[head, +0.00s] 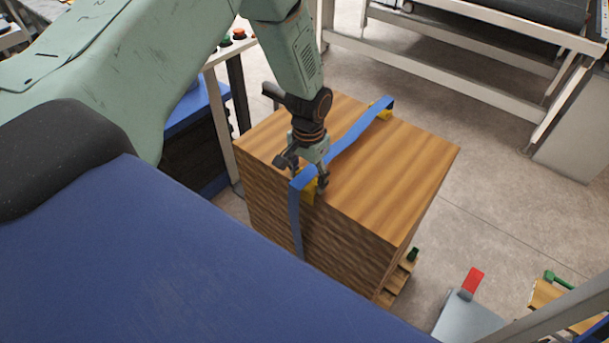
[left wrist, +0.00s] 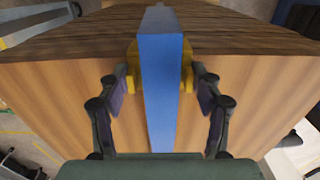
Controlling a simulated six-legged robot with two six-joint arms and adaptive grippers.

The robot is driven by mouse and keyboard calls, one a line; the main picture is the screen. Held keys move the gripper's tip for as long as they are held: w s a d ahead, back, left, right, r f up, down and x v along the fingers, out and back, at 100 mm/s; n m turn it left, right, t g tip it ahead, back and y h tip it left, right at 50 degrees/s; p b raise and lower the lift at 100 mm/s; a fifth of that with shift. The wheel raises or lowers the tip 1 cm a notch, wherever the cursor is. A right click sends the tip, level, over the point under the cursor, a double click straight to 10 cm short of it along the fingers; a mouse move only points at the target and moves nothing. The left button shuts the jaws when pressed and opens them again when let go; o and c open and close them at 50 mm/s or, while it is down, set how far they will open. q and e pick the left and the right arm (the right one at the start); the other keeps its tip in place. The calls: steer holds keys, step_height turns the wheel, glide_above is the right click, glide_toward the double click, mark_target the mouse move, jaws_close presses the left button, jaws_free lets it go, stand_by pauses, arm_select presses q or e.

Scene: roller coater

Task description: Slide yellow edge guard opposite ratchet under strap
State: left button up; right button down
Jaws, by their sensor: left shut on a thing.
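A blue strap (head: 352,137) runs across the top of a stack of wooden boards (head: 400,170) and down its near side. A yellow edge guard (head: 308,188) sits at the near top edge, at the strap. My left gripper (head: 308,180) is shut on this guard, a finger on each side of the strap. In the left wrist view the fingers (left wrist: 160,95) flank the strap (left wrist: 161,80), with yellow guard ends (left wrist: 187,72) showing on both sides of it. A second yellow guard (head: 383,108) is at the far edge under the strap. The ratchet is not visible. My right gripper is not in view.
The stack stands on a wooden pallet (head: 395,285) on a grey floor. A white-framed machine (head: 450,55) stands behind it. A grey thing with a red part (head: 473,280) is at lower right. Open floor (head: 480,190) lies right of the stack.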

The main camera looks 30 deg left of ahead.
mark_target(304, 185)
arm_select(q)
steer(key=o, duration=1.3)
steer(key=shift+s+a+r, duration=0.1)
steer(key=shift+s, duration=0.15)
steer(key=shift+c, duration=0.2)
steer(key=shift+r, duration=0.55)
step_height(304, 185, up, 7)
steer(key=shift+s+r, duration=0.15)
steer(key=shift+s, duration=0.2)
steer(key=f, duration=0.8)
steer(key=shift+w+f, duration=0.2)
steer(key=shift+w, duration=0.2)
